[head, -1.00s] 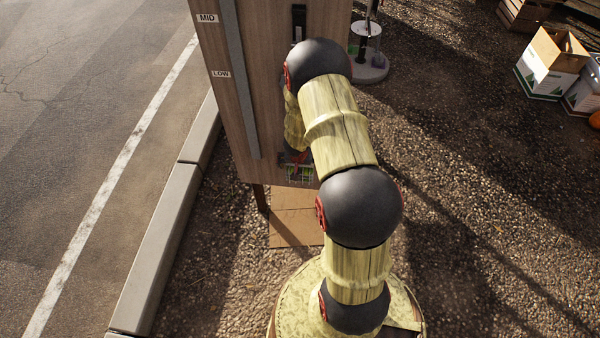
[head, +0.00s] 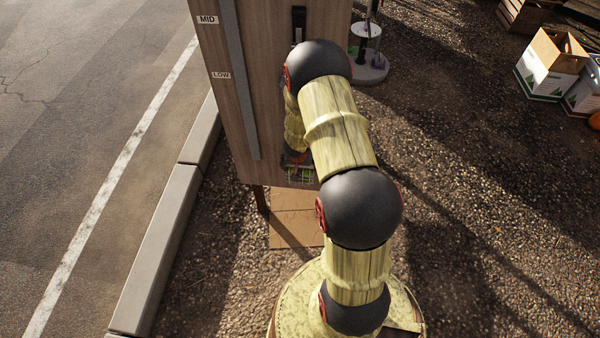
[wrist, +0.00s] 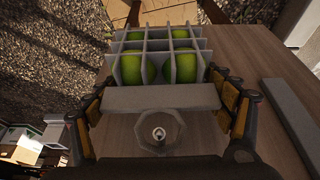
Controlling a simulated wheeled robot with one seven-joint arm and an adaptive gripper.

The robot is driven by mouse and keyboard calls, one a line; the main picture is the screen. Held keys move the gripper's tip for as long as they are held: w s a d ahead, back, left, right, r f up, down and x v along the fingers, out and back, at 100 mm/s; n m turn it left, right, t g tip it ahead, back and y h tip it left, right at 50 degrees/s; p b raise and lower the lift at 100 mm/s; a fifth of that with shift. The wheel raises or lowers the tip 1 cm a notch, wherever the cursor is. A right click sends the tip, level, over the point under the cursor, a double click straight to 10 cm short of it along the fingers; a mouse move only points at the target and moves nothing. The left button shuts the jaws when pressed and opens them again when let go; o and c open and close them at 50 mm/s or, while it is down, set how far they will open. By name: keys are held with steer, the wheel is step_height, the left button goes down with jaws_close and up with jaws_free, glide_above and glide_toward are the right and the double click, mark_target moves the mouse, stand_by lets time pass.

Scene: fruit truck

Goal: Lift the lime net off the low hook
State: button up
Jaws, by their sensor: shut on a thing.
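The lime net (wrist: 157,66) shows in the wrist view as a grey grid with several green limes behind its bars and a plain grey bar along its near edge. My gripper (wrist: 168,104) has a finger on each side of this grey bar and is shut on the net. In the head view, a small part of the lime net (head: 300,175) shows low on the wooden panel, mostly hidden by my arm. A round translucent piece with a small bright centre shows below the bar in the wrist view. I cannot make out the low hook or whether the net touches it.
The wooden panel (head: 262,110) carries a LOW label (head: 221,75), a MID label (head: 207,19) and a grey vertical strip (head: 240,90). White boxes (head: 552,65) stand at the far right. A stand with a round base (head: 370,70) is behind the panel. A kerb (head: 165,240) runs along the left.

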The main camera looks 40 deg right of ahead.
mark_target(299, 172)
steer(key=shift+r+p, duration=0.6)
steer(key=shift+p, duration=0.1)
stand_by(0.3)
steer(key=shift+s+a+r+b, duration=0.2)
steer(key=shift+s+a+b, duration=0.15)
steer(key=shift+s+a, duration=0.4)
steer(key=shift+s+a+r+b, duration=0.15)
steer(key=shift+s+a+b, duration=0.15)
steer(key=shift+s+a, duration=0.45)
steer(key=shift+w+a, duration=0.1)
steer(key=shift+a, duration=0.1)
steer(key=s+a+b, duration=0.2)
steer(key=s+a, duration=0.2)
steer(key=a, duration=0.1)
steer(key=shift+s, duration=0.2)
